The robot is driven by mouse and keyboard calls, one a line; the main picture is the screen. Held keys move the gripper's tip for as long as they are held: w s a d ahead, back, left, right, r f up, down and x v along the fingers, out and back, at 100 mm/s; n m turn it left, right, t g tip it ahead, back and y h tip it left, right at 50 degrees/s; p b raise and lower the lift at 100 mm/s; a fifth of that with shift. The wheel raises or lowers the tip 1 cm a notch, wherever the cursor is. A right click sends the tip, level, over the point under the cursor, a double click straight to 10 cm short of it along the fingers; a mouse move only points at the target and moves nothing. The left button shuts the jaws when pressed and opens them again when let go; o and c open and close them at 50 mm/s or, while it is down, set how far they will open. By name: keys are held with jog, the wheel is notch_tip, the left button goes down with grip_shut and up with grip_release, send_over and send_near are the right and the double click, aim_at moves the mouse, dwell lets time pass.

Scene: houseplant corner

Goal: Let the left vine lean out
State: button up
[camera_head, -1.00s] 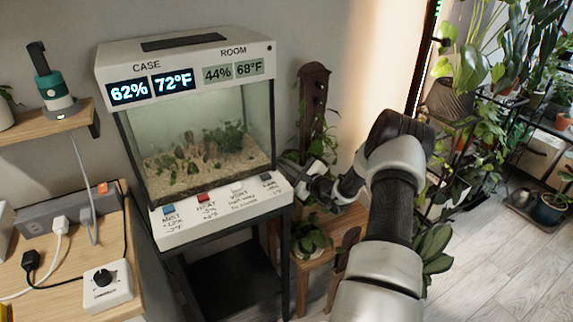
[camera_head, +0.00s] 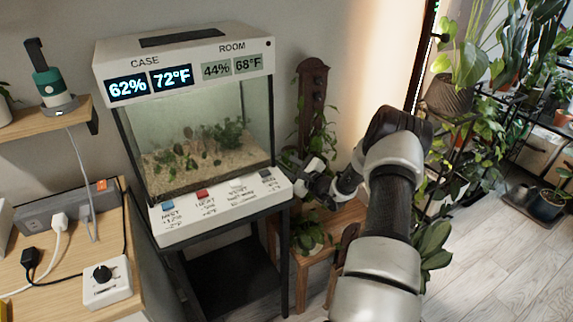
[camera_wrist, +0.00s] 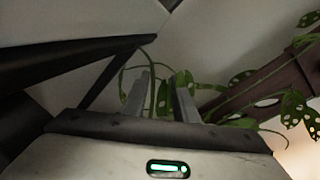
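A dark wooden post (camera_head: 313,85) with several knobs or pegs stands against the wall right of the glass case, with green vine growth (camera_head: 326,138) along it. My gripper (camera_head: 290,160) is low in front of the post, near the case's right front corner. In the wrist view my gripper (camera_wrist: 160,95) has its two fingers apart. A holed-leaf vine (camera_wrist: 240,77) runs from the post (camera_wrist: 270,80) towards the fingers. A stem and leaves show between the fingers, but I cannot tell whether they touch. The vine's ties and left strand are unclear.
The glass case (camera_head: 195,65) on its dark stand is close to the left of my gripper. A potted plant (camera_head: 308,236) sits on a wooden stool (camera_head: 318,258) below. Dense plants on shelves (camera_head: 465,130) stand at right, with bare floor (camera_head: 490,240) in front.

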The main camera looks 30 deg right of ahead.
jog(key=p+v, duration=0.2)
jog(key=v, duration=1.5)
jog(key=shift+s+p, duration=0.3)
jog(key=shift+p, duration=0.05)
jog(key=shift+f, duration=0.1)
